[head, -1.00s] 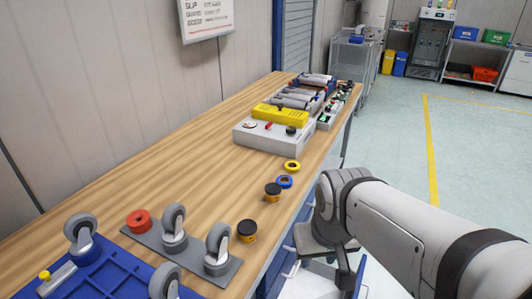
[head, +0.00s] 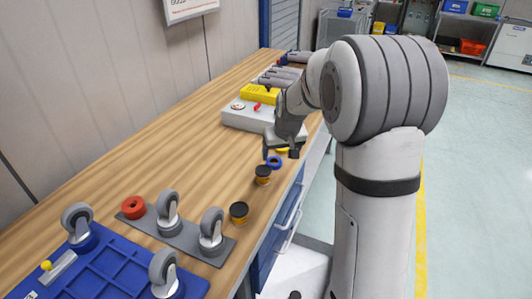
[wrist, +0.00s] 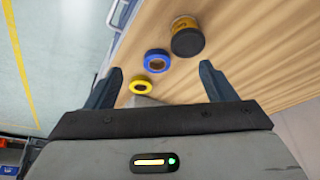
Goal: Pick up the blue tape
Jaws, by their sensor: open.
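The blue tape (head: 274,162) is a small ring lying flat near the right edge of the wooden workbench. It also shows in the wrist view (wrist: 157,61), beyond the fingertips and roughly midway between them. My gripper (head: 281,154) is above the bench beside the blue tape, over the yellow tape. In the wrist view my gripper (wrist: 161,70) is open, with nothing between its two fingers. The yellow tape (wrist: 143,85) lies close to the blue tape, nearer the left finger. It is partly hidden in the head view.
A grey box with yellow and red parts (head: 246,117) sits behind. Casters (head: 212,230), a red ring (head: 133,207) and a blue tray (head: 110,267) are at the front. The bench's left side is clear.

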